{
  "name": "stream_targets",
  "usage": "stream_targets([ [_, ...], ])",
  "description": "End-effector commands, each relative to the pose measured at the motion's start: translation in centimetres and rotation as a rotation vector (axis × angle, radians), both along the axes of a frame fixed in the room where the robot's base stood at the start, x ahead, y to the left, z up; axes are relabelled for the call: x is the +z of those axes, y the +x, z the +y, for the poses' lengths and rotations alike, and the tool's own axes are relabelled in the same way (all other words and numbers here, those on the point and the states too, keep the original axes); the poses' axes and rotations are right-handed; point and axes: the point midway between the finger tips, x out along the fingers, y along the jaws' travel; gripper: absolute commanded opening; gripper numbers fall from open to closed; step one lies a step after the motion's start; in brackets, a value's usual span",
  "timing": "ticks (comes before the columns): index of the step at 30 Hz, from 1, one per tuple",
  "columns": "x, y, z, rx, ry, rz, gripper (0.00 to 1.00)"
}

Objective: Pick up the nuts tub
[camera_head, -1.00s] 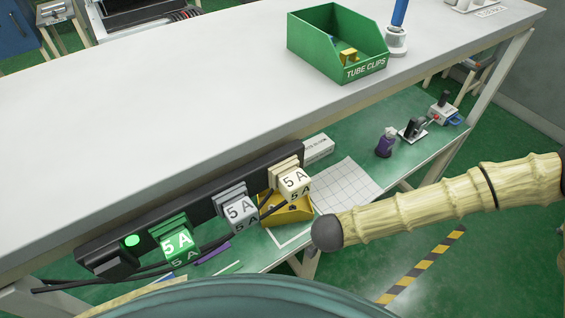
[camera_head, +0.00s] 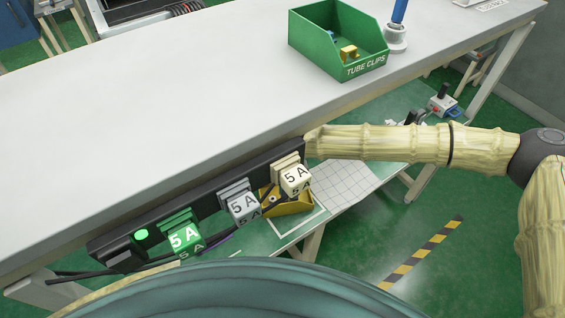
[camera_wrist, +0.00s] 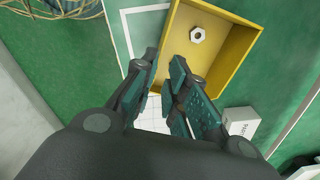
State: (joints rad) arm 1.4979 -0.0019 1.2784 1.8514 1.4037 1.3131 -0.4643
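The nuts tub is a yellow open tub (camera_head: 291,208) on the lower shelf, partly hidden behind the hanging 5 A plugs in the head view. In the wrist view the tub (camera_wrist: 232,52) is seen from above, with one hex nut (camera_wrist: 197,35) on its floor. My gripper (camera_wrist: 165,60) is open, its two dark teal fingers apart with nothing gripped. The tub's left wall shows in the gap between the fingertips in the picture; I cannot tell whether it lies between them in depth. In the head view my gripper is hidden under the worktop.
A power strip with 5 A plugs (camera_head: 242,207) hangs along the worktop's front edge, with a black cable, close to the tub. A gridded sheet (camera_head: 335,183) lies beside the tub. A small white box (camera_wrist: 242,122) is near it. A green tube clips bin (camera_head: 365,68) stands above.

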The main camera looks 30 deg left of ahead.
Motion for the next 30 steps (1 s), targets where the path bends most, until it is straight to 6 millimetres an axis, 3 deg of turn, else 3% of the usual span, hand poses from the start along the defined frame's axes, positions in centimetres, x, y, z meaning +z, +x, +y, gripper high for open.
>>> stream_targets([
  [4, -0.6, -0.3, 0.2, 0.004, -0.003, 0.016, 0.14],
  [15, -4.8, -0.3, 0.2, 0.004, -0.003, 0.013, 0.14],
  [30, -7.5, 0.0, -0.1, 0.003, -0.002, 0.013, 0.14],
])
